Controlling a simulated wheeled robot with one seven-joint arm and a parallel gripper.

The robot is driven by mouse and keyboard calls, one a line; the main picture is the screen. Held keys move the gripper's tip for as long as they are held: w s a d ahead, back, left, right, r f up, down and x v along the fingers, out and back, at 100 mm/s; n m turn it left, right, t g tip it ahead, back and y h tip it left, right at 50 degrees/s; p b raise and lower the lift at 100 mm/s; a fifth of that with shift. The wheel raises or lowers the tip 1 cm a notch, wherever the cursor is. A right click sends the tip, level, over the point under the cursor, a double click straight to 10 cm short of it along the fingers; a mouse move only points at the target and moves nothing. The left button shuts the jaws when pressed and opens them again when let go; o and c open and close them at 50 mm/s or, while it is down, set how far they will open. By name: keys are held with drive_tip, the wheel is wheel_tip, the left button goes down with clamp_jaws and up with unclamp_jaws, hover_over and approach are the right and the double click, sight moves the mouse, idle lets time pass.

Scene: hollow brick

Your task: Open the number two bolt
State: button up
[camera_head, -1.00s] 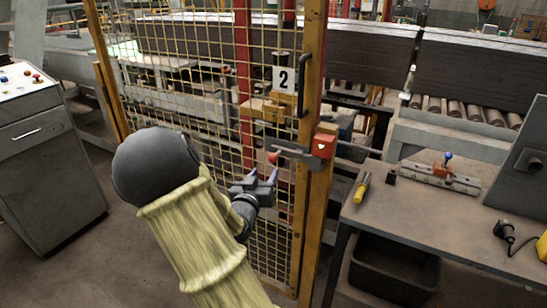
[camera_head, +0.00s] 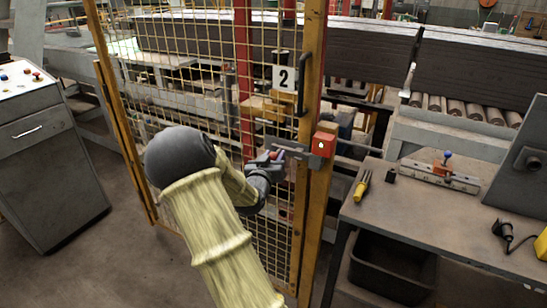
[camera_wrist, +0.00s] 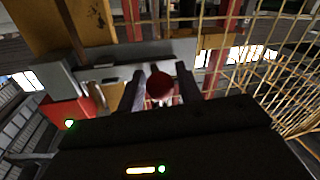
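The number two bolt (camera_head: 299,153) is a grey bar on the yellow mesh gate, under a white plate marked 2 (camera_head: 285,79). Its right end meets a red box (camera_head: 323,145) on the yellow post. The bolt's red knob (camera_wrist: 160,86) shows in the wrist view between my gripper's two fingers, with a small gap on each side. My gripper (camera_head: 274,156) is open around the knob in front of the gate. In the head view my fingers partly cover the knob.
A workbench (camera_head: 415,215) with a yellow-handled tool (camera_head: 362,186) stands right of the post. A black gate handle (camera_head: 303,84) is above the bolt. A grey control cabinet (camera_head: 48,165) stands at left. The floor before the gate is clear.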

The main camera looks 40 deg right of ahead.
clamp_jaws()
drive_tip(key=w, duration=0.1)
drive_tip(key=w+a, duration=0.1)
drive_tip(key=w, duration=0.1)
drive_tip(key=shift+w+a, duration=0.2)
drive_tip(key=shift+o, duration=2)
unclamp_jaws()
drive_tip(key=v, duration=1.7)
drive_tip(key=shift+a+b, duration=0.2)
drive_tip(key=shift+b, duration=0.1)
